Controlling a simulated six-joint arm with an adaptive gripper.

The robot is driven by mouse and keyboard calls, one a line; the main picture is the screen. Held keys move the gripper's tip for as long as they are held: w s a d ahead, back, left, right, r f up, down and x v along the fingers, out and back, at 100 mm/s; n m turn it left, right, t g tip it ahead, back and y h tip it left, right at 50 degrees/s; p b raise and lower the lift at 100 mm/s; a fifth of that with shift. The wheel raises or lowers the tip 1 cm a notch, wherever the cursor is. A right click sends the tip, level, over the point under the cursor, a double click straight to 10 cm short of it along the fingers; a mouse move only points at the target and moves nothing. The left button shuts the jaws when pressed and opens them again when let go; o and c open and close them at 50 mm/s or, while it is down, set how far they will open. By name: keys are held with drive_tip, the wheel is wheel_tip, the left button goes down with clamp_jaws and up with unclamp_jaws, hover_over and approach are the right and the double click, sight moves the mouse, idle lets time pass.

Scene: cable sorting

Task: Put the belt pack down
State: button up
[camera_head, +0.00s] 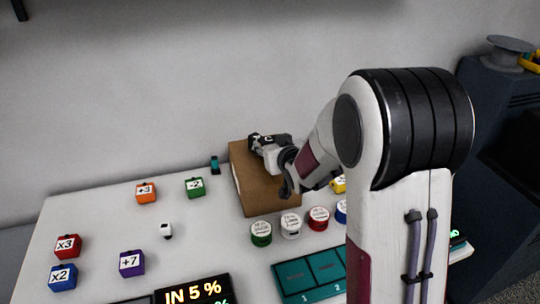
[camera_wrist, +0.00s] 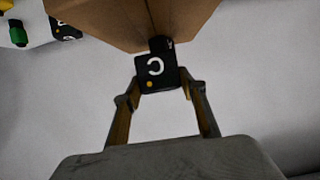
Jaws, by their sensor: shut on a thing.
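The belt pack (camera_wrist: 156,72), a small black block with a white letter and a yellow dot, sits between the fingertips of my gripper (camera_wrist: 160,83) in the wrist view. The gripper is shut on it. A brown box (camera_wrist: 110,18) lies just beyond the pack; I cannot tell whether they touch. In the head view my gripper (camera_head: 269,145) is over the top of the brown box (camera_head: 240,178), and small black shapes show around its tip. My arm hides part of the box's right side.
Several numbered cubes, such as the orange one (camera_head: 146,193), stand on the white table (camera_head: 95,215). Round pots, including a green one (camera_head: 261,234), stand in front of the box. A teal tray (camera_head: 285,290) and a display (camera_head: 190,293) lie at the front.

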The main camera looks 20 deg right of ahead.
idle(0.3)
drive_tip(key=shift+f, duration=1.85)
drive_tip(key=shift+f, duration=0.1)
drive_tip(key=o, duration=1.2)
drive_tip(key=shift+v, duration=6.05)
